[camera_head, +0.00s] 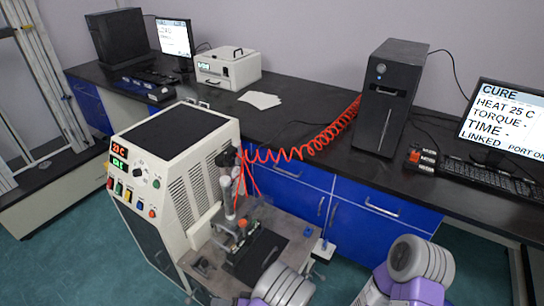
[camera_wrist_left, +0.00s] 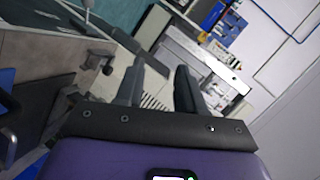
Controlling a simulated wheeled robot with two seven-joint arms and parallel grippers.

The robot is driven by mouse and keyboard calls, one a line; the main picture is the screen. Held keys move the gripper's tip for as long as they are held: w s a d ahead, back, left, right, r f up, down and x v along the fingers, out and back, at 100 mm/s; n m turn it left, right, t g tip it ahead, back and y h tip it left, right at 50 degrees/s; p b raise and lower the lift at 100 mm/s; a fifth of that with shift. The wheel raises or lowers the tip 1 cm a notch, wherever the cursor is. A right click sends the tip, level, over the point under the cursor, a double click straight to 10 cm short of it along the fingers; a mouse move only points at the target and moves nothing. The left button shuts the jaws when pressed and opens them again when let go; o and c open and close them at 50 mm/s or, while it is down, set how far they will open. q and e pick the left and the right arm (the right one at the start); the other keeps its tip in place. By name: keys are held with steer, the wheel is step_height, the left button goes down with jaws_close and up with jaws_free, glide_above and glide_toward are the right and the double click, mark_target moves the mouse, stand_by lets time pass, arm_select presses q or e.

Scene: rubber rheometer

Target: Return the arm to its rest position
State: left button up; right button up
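My left gripper (camera_wrist_left: 160,68) shows in the left wrist view. Its two dark fingers stand apart with nothing between them, so it is open and empty. In the head view my left arm (camera_head: 284,287) is at the bottom edge, just in front of the rheometer's work table; its fingers are not clearly visible there. My right arm (camera_head: 409,264) stands at the bottom right, clear of the furniture, and its gripper is out of view. The rheometer (camera_head: 172,165) is a cream cabinet with red and green displays, at left of centre.
The rheometer's work table (camera_head: 290,226) carries a dark plate and a small fixture. A coiled red hose (camera_head: 290,154) runs from the rheometer to the black bench (camera_head: 310,110). The bench holds a computer tower (camera_head: 385,100), a monitor (camera_head: 505,118) and a white box (camera_head: 228,68). Teal floor is open at right.

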arm_select(q)
steer(key=s+d+f+g+h+p, duration=0.1)
steer(key=s+f+g+h+p, duration=0.15)
steer(key=s+g+h, duration=0.45)
steer(key=s+d+f+g+h+p, duration=0.1)
steer(key=s+f+g+h, duration=0.2)
steer(key=s, duration=0.7)
steer(key=w+d+r+n+t+h+p, duration=0.1)
steer(key=w+d+r+t+h+p, duration=0.2)
steer(key=r+t+h, duration=0.2)
steer(key=t+h, duration=0.1)
steer(key=h, duration=0.1)
steer(key=shift+d+r+t+h, duration=0.15)
steer(key=shift+d+t+h, duration=0.15)
steer(key=shift+h, duration=0.1)
stand_by(0.4)
